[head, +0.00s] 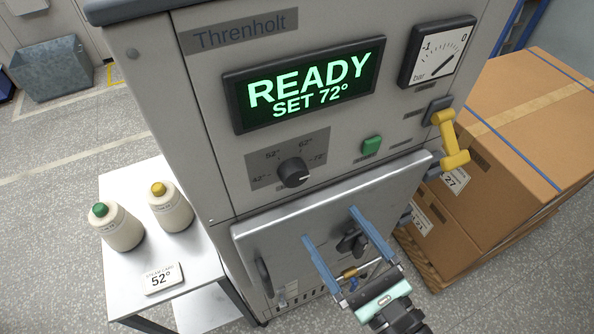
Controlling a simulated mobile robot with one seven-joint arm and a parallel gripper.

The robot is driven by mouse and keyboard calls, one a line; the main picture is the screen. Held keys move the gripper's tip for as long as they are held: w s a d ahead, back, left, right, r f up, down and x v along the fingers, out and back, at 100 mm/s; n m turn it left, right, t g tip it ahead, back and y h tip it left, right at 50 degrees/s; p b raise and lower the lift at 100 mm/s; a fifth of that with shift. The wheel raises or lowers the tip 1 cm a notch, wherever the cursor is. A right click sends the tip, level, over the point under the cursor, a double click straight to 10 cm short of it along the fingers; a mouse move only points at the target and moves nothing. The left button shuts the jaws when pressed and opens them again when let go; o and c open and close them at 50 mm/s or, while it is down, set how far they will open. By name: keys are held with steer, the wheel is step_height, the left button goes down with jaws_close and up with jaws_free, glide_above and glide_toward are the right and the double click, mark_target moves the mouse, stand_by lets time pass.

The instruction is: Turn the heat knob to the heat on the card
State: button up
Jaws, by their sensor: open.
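The black heat knob (293,173) sits on a grey dial plate (262,163) marked 42°, 52°, 62° and 72°. Its white mark points right, toward 72°. The display (306,84) above reads "READY" and "SET 72°" in green. The card (162,278) on the side table reads 52°, with a smaller line above it that looks like "STEAM CARD". My gripper (335,222) is open with two blue fingers. It is below and right of the knob, in front of the metal door, apart from the knob and holding nothing.
The metal door (290,240) has a dark handle between my fingers. A green button (371,145), a yellow lever (450,140) and a pressure gauge (437,52) are on the right. Cardboard boxes (510,150) fill the right side.

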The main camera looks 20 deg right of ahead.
mark_target(298, 179)
steer(key=w+p, duration=0.1)
steer(key=w, duration=0.2)
steer(key=w+p, duration=0.1)
steer(key=w, duration=0.2)
steer(key=w+a+p, duration=0.1)
steer(key=w, duration=0.2)
steer(key=shift+w+r, duration=0.1)
steer(key=shift+w, duration=0.3)
steer(key=shift+w+a, duration=0.1)
steer(key=shift+w, duration=0.6)
steer(key=c, duration=1.4)
steer(key=shift+o, duration=0.2)
